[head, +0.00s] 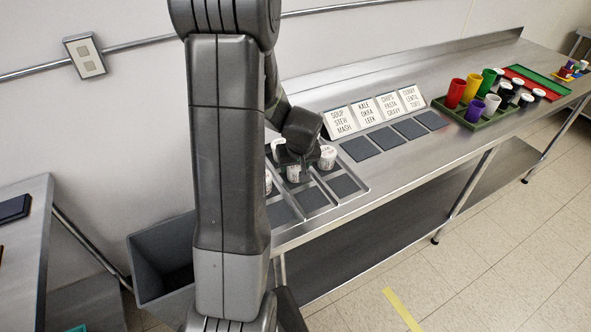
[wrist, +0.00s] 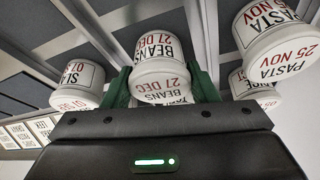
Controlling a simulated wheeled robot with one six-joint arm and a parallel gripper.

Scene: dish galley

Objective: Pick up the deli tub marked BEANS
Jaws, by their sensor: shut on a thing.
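The deli tub marked BEANS, 21 DEC (wrist: 160,72) is a white tub with a black and red label. It is in the middle of the wrist view, between the green fingers of my gripper (wrist: 160,88), which are shut on it, one on each side. In the head view my gripper (head: 298,158) is low over the compartment tray at the near end of the counter. My arm and gripper partly hide the tubs there, and I cannot tell whether the BEANS tub is lifted clear.
In the wrist view a PASTA tub (wrist: 275,40) is at right, a tub partly reading SLAW (wrist: 78,82) at left, and another tub (wrist: 258,92) lower right. Name cards (head: 375,108) stand behind dark pads. A green tray (head: 492,112) of colored cups is farther right.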

